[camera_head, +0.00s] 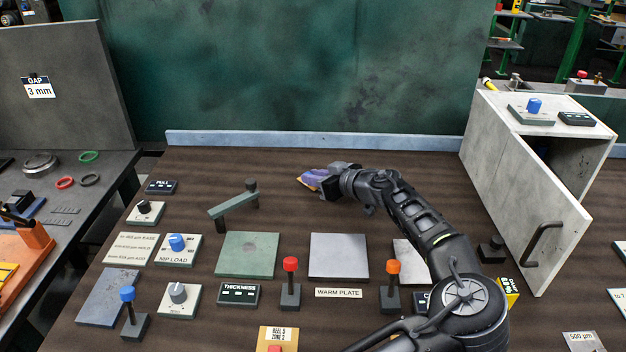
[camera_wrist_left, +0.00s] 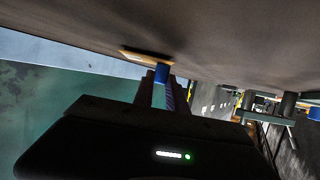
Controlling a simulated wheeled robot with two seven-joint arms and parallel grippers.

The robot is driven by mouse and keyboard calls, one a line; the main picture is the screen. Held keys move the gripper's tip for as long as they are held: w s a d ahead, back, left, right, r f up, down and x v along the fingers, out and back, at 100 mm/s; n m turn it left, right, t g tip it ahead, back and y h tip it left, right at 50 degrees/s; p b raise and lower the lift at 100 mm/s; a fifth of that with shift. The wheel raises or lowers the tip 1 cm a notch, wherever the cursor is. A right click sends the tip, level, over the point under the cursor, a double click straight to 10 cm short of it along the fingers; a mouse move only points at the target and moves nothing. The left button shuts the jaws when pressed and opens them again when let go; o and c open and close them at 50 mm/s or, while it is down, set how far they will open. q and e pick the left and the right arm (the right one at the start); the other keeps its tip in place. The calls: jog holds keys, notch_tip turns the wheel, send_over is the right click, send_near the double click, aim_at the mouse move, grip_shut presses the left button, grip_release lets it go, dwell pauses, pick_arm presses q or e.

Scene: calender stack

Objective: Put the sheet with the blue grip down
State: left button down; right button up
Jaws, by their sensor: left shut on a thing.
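My left gripper (camera_head: 328,186) is at the back middle of the brown table (camera_head: 240,178), low over its top. It is shut on the blue grip (camera_wrist_left: 161,73), which shows between the fingertips in the left wrist view. The sheet (camera_wrist_left: 146,57) is a thin tan strip at the grip, close to the table surface; I cannot tell whether it touches. In the head view the sheet (camera_head: 311,179) shows as a small purple and yellow patch, partly hidden by the gripper. My right gripper is not in view.
A green plate (camera_head: 247,255), a grey warm plate (camera_head: 339,256) and several levers and knobs stand nearer the front. A grey cabinet with an open door (camera_head: 527,210) stands right. The table around the sheet is clear.

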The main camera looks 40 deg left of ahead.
pick_arm(q)
notch_tip(320, 180, up, 10)
jog(key=shift+f+b, duration=0.25)
jog(key=shift+b, duration=0.1)
dwell(0.5)
